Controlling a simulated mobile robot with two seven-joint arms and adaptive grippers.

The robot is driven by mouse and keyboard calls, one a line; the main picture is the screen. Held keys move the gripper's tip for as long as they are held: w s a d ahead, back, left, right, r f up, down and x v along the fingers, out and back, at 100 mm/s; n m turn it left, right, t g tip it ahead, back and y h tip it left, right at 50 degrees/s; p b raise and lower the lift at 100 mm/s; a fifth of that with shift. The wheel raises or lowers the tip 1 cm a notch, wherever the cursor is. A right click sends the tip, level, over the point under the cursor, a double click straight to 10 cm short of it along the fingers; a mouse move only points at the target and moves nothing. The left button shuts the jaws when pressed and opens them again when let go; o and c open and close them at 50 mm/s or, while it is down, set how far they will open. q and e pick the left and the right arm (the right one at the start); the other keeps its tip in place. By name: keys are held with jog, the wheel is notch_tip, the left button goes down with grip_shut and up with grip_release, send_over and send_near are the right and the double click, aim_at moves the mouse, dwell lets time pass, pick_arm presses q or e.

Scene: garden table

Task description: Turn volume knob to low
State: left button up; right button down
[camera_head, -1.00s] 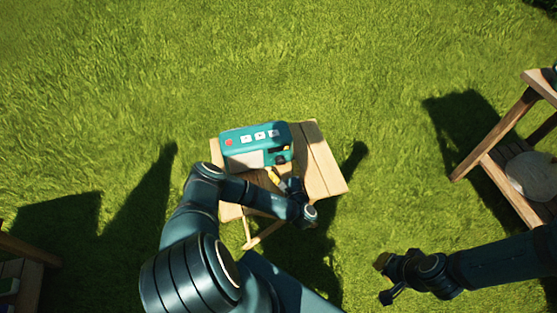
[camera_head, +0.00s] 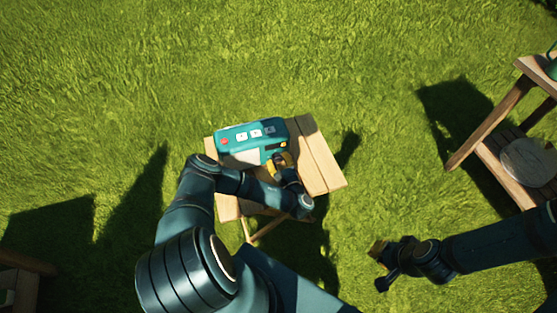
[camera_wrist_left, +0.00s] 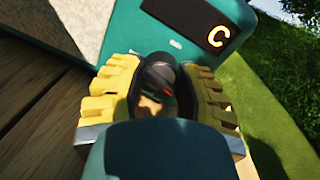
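A teal and beige radio (camera_head: 238,154) with a red button and white buttons on top stands on a small wooden table. In the left wrist view its front (camera_wrist_left: 112,40) and a dark display with a lit orange character (camera_wrist_left: 218,36) show. The dark round knob (camera_wrist_left: 158,76) on its front lies between the yellow fingers of my left gripper (camera_wrist_left: 160,88). The fingers sit close on both sides of it; whether they press on it is not clear. In the head view my left gripper (camera_head: 280,162) is at the radio's front right. My right gripper (camera_head: 378,250) is empty over the grass.
The small wooden table (camera_head: 318,155) has bare slats right of the radio. A wooden stand (camera_head: 505,165) with a round pale object (camera_head: 528,160) is at the right. Another wooden piece (camera_head: 22,262) is at the lower left. Open grass lies between.

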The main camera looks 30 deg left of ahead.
pick_arm(q)
grip_shut()
jog(key=shift+n+p, duration=0.3)
jog(key=shift+n, duration=0.5)
jog(key=o, duration=0.8)
grip_release()
jog(key=shift+v, duration=3.7)
